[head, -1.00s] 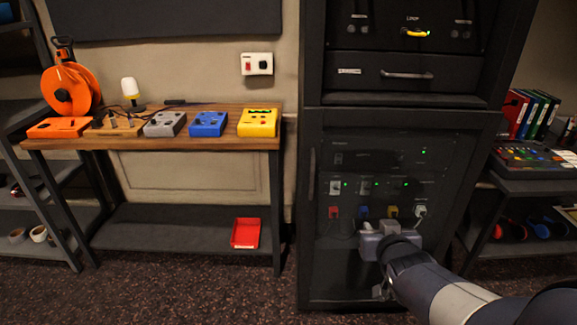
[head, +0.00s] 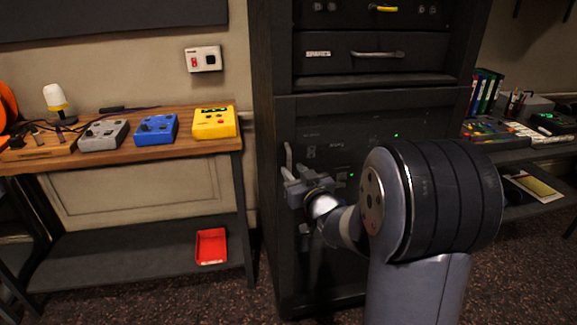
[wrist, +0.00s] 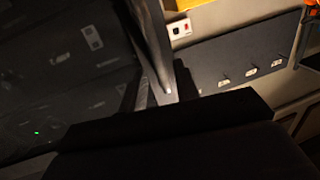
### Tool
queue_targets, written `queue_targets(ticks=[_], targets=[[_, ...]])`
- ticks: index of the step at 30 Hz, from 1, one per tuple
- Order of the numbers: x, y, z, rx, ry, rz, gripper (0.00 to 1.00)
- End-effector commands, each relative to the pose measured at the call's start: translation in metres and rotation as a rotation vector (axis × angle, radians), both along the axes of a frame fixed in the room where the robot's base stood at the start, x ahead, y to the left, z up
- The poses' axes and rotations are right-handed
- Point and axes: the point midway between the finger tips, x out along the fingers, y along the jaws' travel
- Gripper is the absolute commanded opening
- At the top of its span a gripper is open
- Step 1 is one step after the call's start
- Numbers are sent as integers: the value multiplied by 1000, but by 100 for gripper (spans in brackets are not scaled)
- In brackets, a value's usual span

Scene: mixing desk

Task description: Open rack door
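The rack door (head: 360,128) is the dark see-through lower door of the black rack; it looks closed. Green lights show behind it. My gripper (head: 297,172) is at the door's left edge, by the upright handle (head: 288,157), which it and my arm partly hide. In the wrist view, a grey bar that looks like the handle (wrist: 152,35) runs down between my two dark fingers (wrist: 163,92). The fingers are apart, one on each side of it, with a gap visible. I cannot see firm contact.
A wooden bench (head: 120,150) stands left of the rack with grey, blue and yellow boxes (head: 214,122). A red tray (head: 211,246) lies on its lower shelf. A drawer (head: 370,60) is above the door. Floor between bench and rack is narrow.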

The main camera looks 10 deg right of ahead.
Motion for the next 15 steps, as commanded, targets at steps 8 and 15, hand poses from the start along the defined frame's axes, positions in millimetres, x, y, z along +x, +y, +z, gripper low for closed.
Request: queue_targets(ticks=[8, 15], targets=[[32, 7, 0, 0, 1, 0, 30], [37, 7, 0, 1, 1, -1, 30]])
